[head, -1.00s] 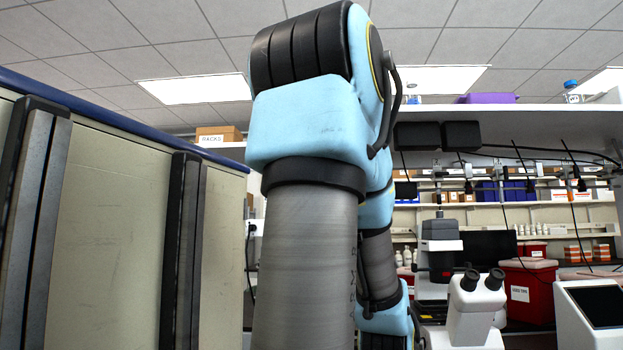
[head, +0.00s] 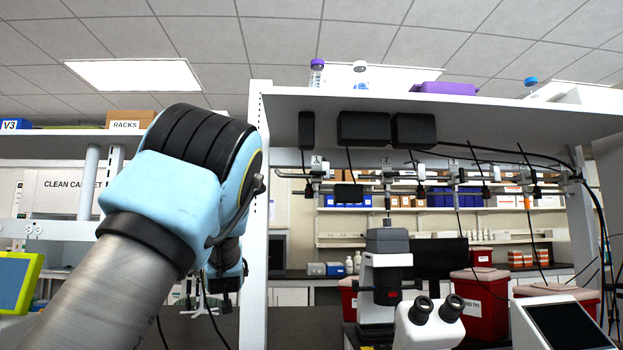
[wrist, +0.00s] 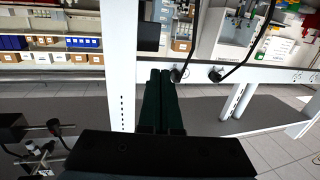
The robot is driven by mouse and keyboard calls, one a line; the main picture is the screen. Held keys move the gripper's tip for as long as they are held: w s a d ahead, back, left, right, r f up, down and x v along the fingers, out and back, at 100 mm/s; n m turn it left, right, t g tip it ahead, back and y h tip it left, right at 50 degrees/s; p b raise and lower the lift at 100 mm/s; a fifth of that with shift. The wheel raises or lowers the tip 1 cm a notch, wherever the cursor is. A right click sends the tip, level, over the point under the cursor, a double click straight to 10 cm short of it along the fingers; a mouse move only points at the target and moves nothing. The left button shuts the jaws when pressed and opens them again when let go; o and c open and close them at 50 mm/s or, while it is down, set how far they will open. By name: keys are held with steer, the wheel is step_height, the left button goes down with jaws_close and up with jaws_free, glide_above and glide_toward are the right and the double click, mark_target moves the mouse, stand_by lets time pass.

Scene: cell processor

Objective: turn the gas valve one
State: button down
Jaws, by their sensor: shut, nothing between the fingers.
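A metal gas rail (head: 430,177) runs under the overhead shelf in the head view, with several small valves and number tags along it. The leftmost valve (head: 318,170), by a small tag that seems to read 1, is right of my arm and apart from it. Its handle position is too small to tell. My gripper (wrist: 160,73) shows in the wrist view as two dark fingers side by side, shut and empty, close to a white upright post. In the head view my arm hides most of the gripper. Metal fittings (wrist: 40,132) show at the lower left of the wrist view.
The white shelf post (head: 257,200) stands between my arm and the rail. Black boxes (head: 364,129) and cables hang under the shelf (head: 450,108). A microscope (head: 386,265), a binocular eyepiece unit (head: 430,322) and red bins (head: 480,307) stand below the rail.

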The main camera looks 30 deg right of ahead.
steer(key=s+d+r+m+t+h, duration=0.2)
steer(key=s+d+r+t+h, duration=0.25)
steer(key=d+r, duration=0.85)
steer(key=m+t+h, duration=0.1)
steer(key=t+h, duration=0.1)
steer(key=h, duration=0.1)
glide_toward(318, 173)
steer(key=a+r+p+x, duration=0.1)
steer(key=p+x, duration=0.6)
steer(key=x, duration=0.2)
steer(key=shift+s+a+r+p, duration=0.15)
steer(key=shift+a+p, duration=0.2)
steer(key=shift+p, duration=0.05)
steer(key=shift+a+n+y+b, duration=0.15)
steer(key=shift+n+y+b, duration=0.2)
steer(key=shift+b, duration=0.25)
